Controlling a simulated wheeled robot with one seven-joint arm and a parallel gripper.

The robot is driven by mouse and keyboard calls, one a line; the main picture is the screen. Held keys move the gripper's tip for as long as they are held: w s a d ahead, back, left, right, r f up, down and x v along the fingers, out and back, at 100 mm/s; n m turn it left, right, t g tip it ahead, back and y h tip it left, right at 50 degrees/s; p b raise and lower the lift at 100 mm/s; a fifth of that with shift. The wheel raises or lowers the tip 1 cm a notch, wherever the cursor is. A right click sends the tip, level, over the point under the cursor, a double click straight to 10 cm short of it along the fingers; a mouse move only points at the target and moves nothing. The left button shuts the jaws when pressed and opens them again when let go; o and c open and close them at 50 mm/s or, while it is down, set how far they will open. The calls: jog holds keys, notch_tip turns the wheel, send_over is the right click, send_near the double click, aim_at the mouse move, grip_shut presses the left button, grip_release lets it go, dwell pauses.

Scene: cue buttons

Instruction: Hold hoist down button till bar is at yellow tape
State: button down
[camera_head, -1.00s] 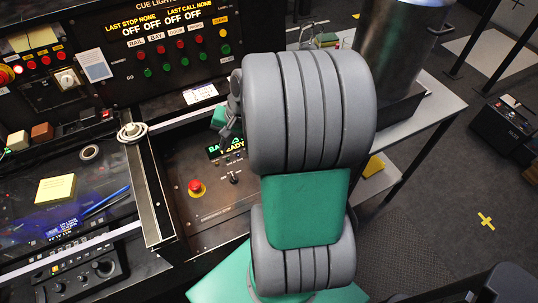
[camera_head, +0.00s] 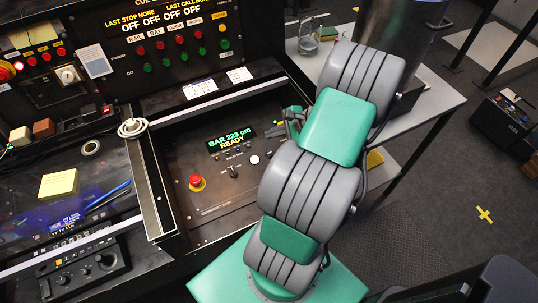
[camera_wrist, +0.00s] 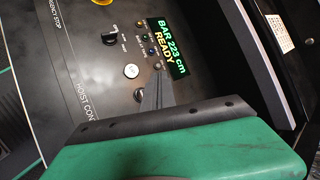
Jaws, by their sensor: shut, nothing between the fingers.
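The hoist control panel (camera_head: 220,185) is a dark sloped plate in the desk. Its lit display (camera_head: 232,139) reads BAR 223 cm, READY. A white round button (camera_head: 254,159) sits below the display; it also shows in the wrist view (camera_wrist: 131,71). A dark round button (camera_wrist: 139,96) lies beside it in the wrist view; I cannot read the labels. My gripper (camera_head: 291,117) is shut and empty, right of the display. In the wrist view its fingertips (camera_wrist: 155,88) point towards the panel near the buttons; contact cannot be told. The hoist bar is not in view.
A red emergency stop (camera_head: 197,182) stands at the panel's left. A cue-light panel (camera_head: 170,45) with red and green buttons rises behind. A raised ledge (camera_head: 152,190) borders the left. A yellow tape cross (camera_head: 484,215) marks the open floor at right.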

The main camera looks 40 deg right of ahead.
jog(key=b, duration=0.5)
send_over(269, 153)
jog(key=f, duration=0.3)
jog(key=s+f, duration=0.1)
jog(key=f, duration=0.1)
jog(key=shift+d+f, duration=0.3)
jog(key=shift+f, duration=0.85)
jog(key=shift+f, duration=0.1)
jog(key=shift+f, duration=0.3)
